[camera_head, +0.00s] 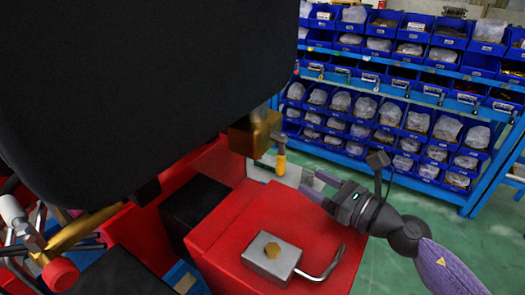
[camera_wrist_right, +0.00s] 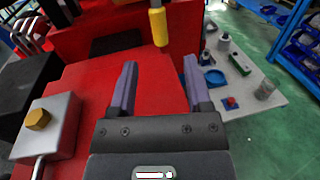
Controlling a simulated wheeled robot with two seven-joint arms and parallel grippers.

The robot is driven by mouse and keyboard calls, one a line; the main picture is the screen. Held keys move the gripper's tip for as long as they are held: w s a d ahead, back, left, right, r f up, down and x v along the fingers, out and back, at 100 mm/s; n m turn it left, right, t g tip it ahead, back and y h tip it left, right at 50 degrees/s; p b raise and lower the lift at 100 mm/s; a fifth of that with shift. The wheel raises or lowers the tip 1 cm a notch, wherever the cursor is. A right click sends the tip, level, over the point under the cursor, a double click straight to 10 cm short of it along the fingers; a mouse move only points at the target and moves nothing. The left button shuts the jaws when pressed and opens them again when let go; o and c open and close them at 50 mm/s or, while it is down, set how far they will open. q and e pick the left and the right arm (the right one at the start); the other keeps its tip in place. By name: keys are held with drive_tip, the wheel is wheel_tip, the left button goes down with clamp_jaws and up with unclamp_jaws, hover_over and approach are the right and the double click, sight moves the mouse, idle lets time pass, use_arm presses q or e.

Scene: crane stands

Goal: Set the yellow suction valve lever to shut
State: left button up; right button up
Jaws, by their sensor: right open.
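The yellow suction valve lever (camera_head: 281,164) hangs down from a brass valve body (camera_head: 254,136) at the centre of the head view. In the right wrist view the lever (camera_wrist_right: 158,26) points down, beyond the fingertips and roughly centred between them. My right gripper (camera_head: 315,187) is open and empty, just right of and below the lever in the head view. In the wrist view its two purple fingers (camera_wrist_right: 160,72) are spread apart, with a gap to the lever. The valve body is out of the wrist view. My left gripper is not in view.
A red block (camera_head: 225,225) carries a grey metal box (camera_head: 271,258) with a brass hex plug and a bent rod. A large black shape (camera_head: 140,80) covers the head view's upper left. Blue bin shelves (camera_head: 400,100) stand behind. Green floor (camera_head: 400,270) is clear at right.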

sight(281, 162)
drive_tip(key=x, duration=0.9)
clamp_jaws()
drive_tip(key=shift+r, duration=0.1)
idle(1.0)
